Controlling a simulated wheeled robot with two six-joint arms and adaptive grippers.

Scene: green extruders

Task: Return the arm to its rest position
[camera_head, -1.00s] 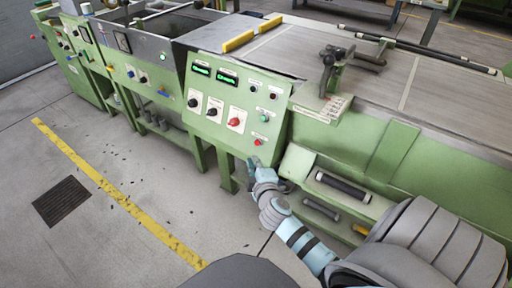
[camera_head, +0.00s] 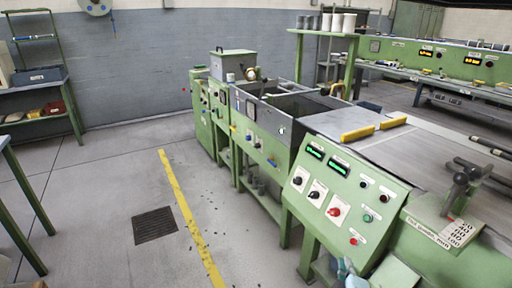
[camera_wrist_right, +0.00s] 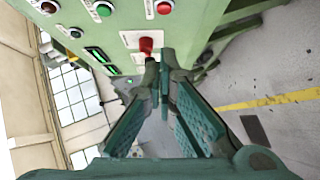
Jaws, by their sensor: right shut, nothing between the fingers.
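My right gripper (camera_wrist_right: 162,68) shows large in the right wrist view, with its fingertips together and nothing between them. In that view its tips point toward the green control panel (camera_wrist_right: 110,25) and overlap the area just below the red knob (camera_wrist_right: 146,45); I cannot tell whether they touch it. In the head view only a small light-blue part of the right gripper (camera_head: 349,272) shows at the bottom edge, in front of the panel's lower part. The rest of the right arm is out of that view. My left gripper is in neither view.
The green extruder's control panel (camera_head: 340,200) has two green displays, knobs and buttons. A lever clamp (camera_head: 463,190) stands on the bench at right. The floor left of the machine is open, with a yellow line (camera_head: 185,210) and a dark grate (camera_head: 154,225).

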